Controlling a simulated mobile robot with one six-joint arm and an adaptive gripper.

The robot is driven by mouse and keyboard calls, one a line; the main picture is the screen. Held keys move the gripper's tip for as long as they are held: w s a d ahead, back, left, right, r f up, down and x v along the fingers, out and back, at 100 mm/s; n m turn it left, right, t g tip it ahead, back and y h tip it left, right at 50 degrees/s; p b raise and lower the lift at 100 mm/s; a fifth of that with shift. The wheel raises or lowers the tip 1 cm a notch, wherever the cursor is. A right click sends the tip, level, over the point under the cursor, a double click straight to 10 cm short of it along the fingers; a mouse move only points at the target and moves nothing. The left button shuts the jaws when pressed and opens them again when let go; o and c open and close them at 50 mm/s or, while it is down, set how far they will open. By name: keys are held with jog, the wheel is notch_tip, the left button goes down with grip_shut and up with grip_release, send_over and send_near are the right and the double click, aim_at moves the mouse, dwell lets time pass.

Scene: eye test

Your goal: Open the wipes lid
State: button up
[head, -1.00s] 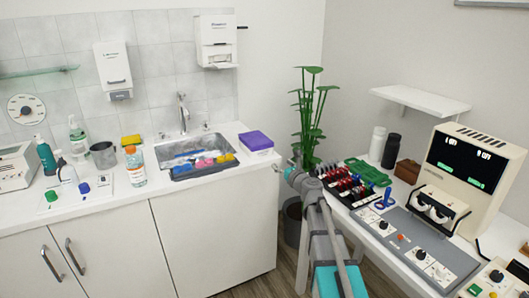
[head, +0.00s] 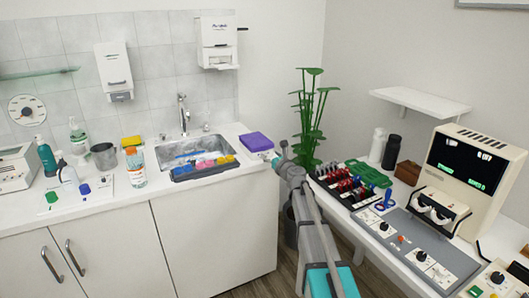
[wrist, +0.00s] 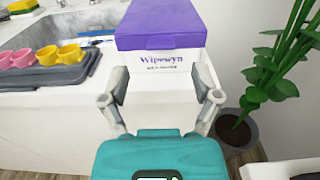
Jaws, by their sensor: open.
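The wipes box (wrist: 160,62) is white with a printed front and a purple lid (wrist: 160,24), which lies shut on top. In the head view the purple lid (head: 255,141) shows at the right end of the counter, beside the sink. My gripper (wrist: 162,82) is open and empty, with its fingers spread left and right in front of the box's front face, below the lid. In the head view my gripper (head: 279,158) is at the counter's right end, close to the box. I cannot tell whether a finger touches the box.
Left of the box is the sink (head: 208,143) with a dark tray (wrist: 55,76) bearing yellow and pink cups. A potted plant (wrist: 283,75) stands to the right. The right desk holds a rack of red and black items (head: 345,184) and a beige instrument (head: 465,165).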

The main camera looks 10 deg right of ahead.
aim_at(264, 150)
jog(key=shift+x, duration=2.25)
grip_shut()
jog(key=shift+a, duration=0.45)
jog(key=shift+d, duration=0.25)
jog(key=shift+d+r, duration=0.1)
jog(key=shift+r, duration=0.1)
